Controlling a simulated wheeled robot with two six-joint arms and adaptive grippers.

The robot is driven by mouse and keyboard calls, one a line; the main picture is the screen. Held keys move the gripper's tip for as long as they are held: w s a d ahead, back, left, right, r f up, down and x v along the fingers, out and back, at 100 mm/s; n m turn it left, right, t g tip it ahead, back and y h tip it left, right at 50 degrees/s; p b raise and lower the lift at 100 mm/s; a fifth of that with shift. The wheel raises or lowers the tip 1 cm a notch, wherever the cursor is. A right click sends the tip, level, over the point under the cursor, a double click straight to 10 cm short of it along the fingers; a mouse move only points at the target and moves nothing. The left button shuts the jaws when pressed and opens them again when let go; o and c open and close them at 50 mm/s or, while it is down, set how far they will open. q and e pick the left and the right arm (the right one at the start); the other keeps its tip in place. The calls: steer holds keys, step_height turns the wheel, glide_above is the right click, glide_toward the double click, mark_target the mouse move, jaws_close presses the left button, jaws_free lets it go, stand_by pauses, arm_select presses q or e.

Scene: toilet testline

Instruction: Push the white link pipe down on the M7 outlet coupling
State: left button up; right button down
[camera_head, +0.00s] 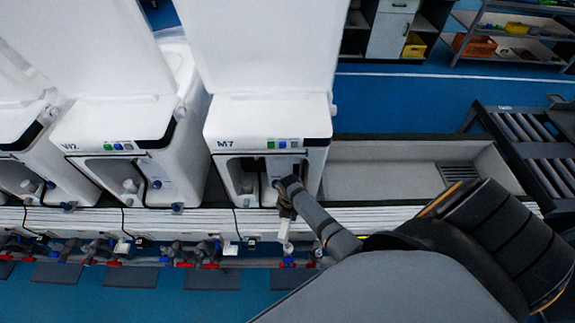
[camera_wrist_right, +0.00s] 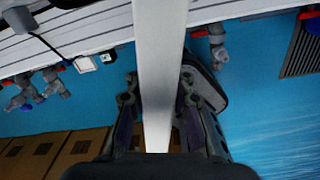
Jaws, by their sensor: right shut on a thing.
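The white M7 toilet unit (camera_head: 268,115) stands in the middle of the head view, its lid raised and its front bay open. My right gripper (camera_head: 287,203) is in front of the right side of that bay. It is shut on the white link pipe (camera_head: 284,230), whose lower part shows below the gripper. In the right wrist view the white pipe (camera_wrist_right: 160,55) runs between the two fingers of my right gripper (camera_wrist_right: 158,100). I cannot make out the M7 outlet coupling or whether the pipe touches it. My left gripper is not in view.
An empty light trough (camera_head: 390,180) lies to the right, then a roller conveyor (camera_head: 540,145).

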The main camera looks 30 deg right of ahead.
steer(key=shift+s+d+f, duration=0.2)
steer(key=shift+s+f, duration=0.1)
steer(key=shift+s, duration=0.05)
steer(key=c, duration=1.6)
jaws_free()
steer(key=shift+c, duration=0.2)
steer(key=o, duration=0.6)
steer(key=shift+w+d, duration=0.15)
steer(key=shift+w, duration=0.15)
steer(key=shift+c, duration=0.2)
steer(key=shift+r, duration=0.1)
